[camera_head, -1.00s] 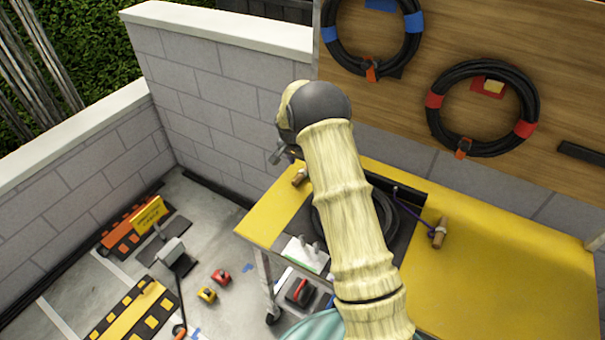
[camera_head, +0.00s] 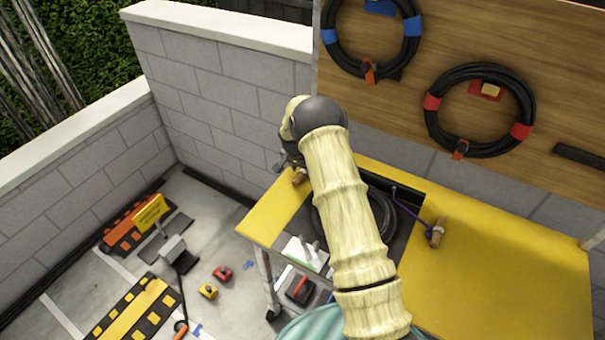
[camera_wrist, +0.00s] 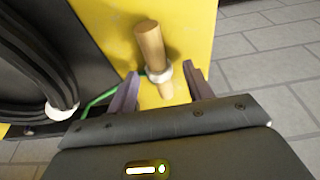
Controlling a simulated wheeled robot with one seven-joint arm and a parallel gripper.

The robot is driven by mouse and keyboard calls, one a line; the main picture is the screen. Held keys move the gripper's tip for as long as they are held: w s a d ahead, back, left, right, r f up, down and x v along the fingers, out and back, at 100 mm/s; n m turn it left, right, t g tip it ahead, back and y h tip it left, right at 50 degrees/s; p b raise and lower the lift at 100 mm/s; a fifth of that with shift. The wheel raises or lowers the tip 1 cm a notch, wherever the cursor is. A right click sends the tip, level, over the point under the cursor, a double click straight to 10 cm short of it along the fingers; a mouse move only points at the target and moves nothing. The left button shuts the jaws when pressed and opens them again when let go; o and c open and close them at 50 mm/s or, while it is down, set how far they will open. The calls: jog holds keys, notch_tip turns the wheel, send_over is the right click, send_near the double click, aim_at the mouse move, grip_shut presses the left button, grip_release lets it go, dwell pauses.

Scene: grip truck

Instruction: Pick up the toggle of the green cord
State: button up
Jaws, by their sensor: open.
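The green cord's toggle (camera_wrist: 150,42) is a tan wooden peg with a pale ring around it. It lies over the yellow tabletop (camera_wrist: 105,25) in the wrist view, and its left-hand tabletop also shows in the head view (camera_head: 262,222). The green cord (camera_wrist: 98,101) runs left from the ring. My gripper (camera_wrist: 160,70) is open, with one finger on each side of the toggle's lower part; I cannot tell if they touch it. In the head view the toggle (camera_head: 299,177) shows beside my wrist at the table's left end, and my fingers are mostly hidden.
A black cable coil (camera_head: 384,215) sits in the table's dark recess, partly behind my arm. A second wooden toggle (camera_head: 438,233) on a purple cord lies to the right. A block wall (camera_head: 215,85) stands behind. The right tabletop (camera_head: 520,270) is clear.

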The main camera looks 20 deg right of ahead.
aim_at(302, 172)
jog(key=c, duration=1.1)
notch_tip(302, 172, up, 10)
jog(key=shift+b, duration=1.2)
